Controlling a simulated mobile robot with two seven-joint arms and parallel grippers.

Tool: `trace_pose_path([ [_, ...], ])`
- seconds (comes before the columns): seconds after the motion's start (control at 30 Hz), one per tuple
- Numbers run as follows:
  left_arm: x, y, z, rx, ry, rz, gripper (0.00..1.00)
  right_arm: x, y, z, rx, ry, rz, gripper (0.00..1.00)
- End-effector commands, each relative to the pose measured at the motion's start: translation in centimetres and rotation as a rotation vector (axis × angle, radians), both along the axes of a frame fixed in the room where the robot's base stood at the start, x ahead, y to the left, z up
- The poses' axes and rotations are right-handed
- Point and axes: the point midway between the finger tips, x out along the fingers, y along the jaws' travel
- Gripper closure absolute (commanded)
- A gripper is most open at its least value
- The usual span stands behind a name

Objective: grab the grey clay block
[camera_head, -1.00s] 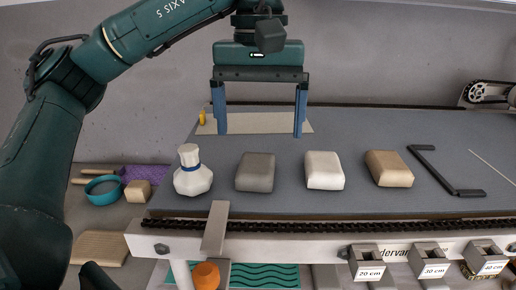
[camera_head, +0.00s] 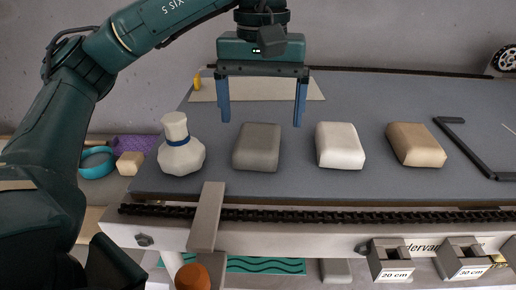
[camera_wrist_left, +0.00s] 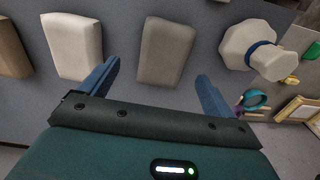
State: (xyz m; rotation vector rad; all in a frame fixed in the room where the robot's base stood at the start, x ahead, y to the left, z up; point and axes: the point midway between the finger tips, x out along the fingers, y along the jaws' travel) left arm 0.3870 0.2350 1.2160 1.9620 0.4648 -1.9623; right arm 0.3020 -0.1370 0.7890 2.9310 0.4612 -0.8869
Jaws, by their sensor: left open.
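The grey clay block (camera_head: 257,147) sits on the dark grey conveyor belt, between a white vase and a white block. My left gripper (camera_head: 262,122) is open and empty, with its blue fingers spread wide, behind and above the grey block in the head view. In the left wrist view the grey clay block (camera_wrist_left: 166,50) lies ahead of the open gripper (camera_wrist_left: 160,82), roughly between the lines of the two fingers, and clear of them. My right gripper is not in view.
The white vase with a blue band (camera_head: 180,146) stands left of the grey block. A white block (camera_head: 340,146) and a tan block (camera_head: 416,145) lie to its right. A black angled bar (camera_head: 470,150) lies farther right. The chain edge (camera_head: 320,215) runs along the front.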

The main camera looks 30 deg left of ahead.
Motion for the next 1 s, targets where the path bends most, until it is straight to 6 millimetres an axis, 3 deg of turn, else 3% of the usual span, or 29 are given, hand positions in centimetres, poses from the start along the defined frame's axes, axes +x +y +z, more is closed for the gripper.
trace_pose_path([
  [0.4,-0.5,0.3,-4.8,-0.001,0.000,0.004,0.11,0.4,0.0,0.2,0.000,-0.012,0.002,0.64],
  [0.67,-0.5,0.3,-5.2,-0.003,-0.001,0.003,0.11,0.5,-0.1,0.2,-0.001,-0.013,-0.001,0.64],
  [1.0,-0.5,0.3,-5.2,-0.003,-0.001,0.003,0.38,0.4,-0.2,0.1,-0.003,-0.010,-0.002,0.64],
])
